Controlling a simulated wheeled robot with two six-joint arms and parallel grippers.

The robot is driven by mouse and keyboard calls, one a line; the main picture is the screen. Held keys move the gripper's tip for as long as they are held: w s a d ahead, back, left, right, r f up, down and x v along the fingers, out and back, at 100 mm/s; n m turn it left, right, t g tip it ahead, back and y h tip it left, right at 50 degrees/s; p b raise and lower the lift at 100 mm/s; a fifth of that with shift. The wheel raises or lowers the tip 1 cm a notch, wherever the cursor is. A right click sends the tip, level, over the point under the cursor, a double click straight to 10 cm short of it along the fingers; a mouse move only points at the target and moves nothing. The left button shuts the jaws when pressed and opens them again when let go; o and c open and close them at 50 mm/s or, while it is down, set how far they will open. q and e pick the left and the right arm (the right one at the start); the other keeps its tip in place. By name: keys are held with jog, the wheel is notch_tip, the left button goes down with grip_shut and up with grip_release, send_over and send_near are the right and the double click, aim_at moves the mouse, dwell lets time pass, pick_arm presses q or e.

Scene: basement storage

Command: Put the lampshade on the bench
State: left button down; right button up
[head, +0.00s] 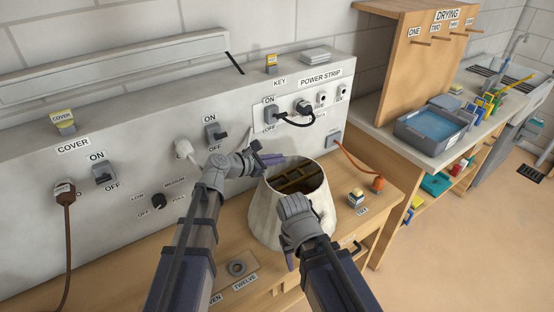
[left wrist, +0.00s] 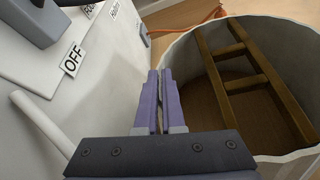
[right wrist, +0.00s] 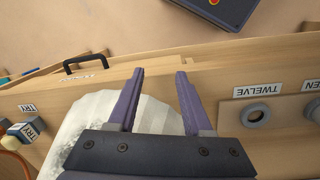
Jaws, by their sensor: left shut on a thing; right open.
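The lampshade (head: 262,218) is whitish, tapered and open at the top, with brown bars visible inside. It appears upright on or just above the wooden bench (head: 205,262); its lower edge is partly hidden, so contact is unclear. My left gripper (head: 272,160) is shut on its rim at the far left side; in the left wrist view the fingers (left wrist: 160,95) meet over the wall of the lampshade (left wrist: 205,95). My right gripper (head: 290,262) is open at the near side; in the right wrist view its fingers (right wrist: 156,95) are apart in front of the lampshade (right wrist: 100,115).
Behind the bench stands a grey panel (head: 130,195) with switches, plugs and cords. An orange cord (head: 352,160) ends at a plug right of the lampshade, near a small TRY block (head: 356,197). A side counter holds a grey-blue basin (head: 432,128).

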pick_arm(q)
jog(key=c, duration=1)
grip_release()
jog(key=shift+o, duration=0.2)
jog(key=p+v, duration=0.2)
jog(key=v, duration=0.4)
jog(key=shift+s+a+r+p, duration=0.15)
jog(key=shift+s+a+p, duration=0.05)
jog(key=shift+s+p, duration=0.1)
jog(key=shift+s+a+r, duration=0.1)
jog(key=shift+s+a, duration=0.15)
jog(key=shift+a, duration=0.15)
